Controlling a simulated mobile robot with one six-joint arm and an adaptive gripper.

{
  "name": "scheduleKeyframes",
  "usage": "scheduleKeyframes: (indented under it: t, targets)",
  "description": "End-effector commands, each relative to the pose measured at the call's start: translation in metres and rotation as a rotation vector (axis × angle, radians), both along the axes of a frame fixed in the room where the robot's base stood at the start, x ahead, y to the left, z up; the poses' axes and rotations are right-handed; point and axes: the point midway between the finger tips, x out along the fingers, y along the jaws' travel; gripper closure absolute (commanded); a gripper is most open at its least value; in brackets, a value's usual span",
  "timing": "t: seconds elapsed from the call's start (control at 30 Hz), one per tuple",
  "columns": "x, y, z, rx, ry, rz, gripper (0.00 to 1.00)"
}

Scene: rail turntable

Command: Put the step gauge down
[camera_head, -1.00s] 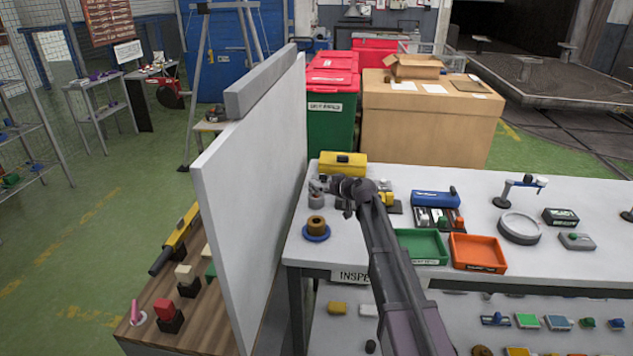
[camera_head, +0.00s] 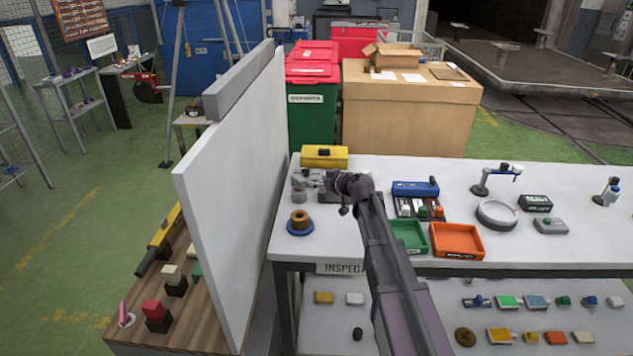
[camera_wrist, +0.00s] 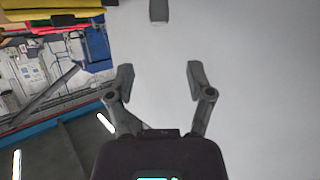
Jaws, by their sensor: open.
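My gripper (camera_head: 312,182) is at the left end of the inspection table (camera_head: 335,240), small and partly hidden by my wrist. In the wrist view its two fingers (camera_wrist: 160,75) stand wide apart with nothing between them, facing a plain pale surface. A small grey cylindrical piece (camera_head: 299,194) stands on the table just beside and below the gripper. A short grey block (camera_wrist: 159,11) shows beyond the fingers at the top of the wrist view. I cannot tell for sure which thing is the step gauge.
A tall white panel (camera_head: 235,190) stands left of the table. A yellow box (camera_head: 325,156) lies behind my gripper, and a brass ring on a blue base (camera_head: 299,225) lies in front. Green (camera_head: 408,237) and orange (camera_head: 457,240) trays are to the right.

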Motion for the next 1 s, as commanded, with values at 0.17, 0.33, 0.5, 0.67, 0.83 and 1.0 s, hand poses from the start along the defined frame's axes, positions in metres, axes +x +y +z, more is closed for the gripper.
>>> scheduleKeyframes:
  t: [0.17, 0.33, 0.5, 0.67, 0.83, 1.0]
  targets:
    - [0.000, 0.000, 0.000, 0.000, 0.000, 0.000, 0.32]
    - [-0.002, 0.000, -0.001, -0.001, 0.004, 0.000, 0.32]
    - [-0.020, -0.007, -0.010, -0.017, 0.061, 0.007, 0.32]
    - [-0.065, -0.024, -0.032, -0.061, 0.212, 0.003, 0.32]
    - [-0.136, -0.059, -0.067, -0.151, 0.470, -0.063, 0.32]
    - [-0.217, -0.108, -0.096, -0.263, 0.754, -0.225, 0.32]
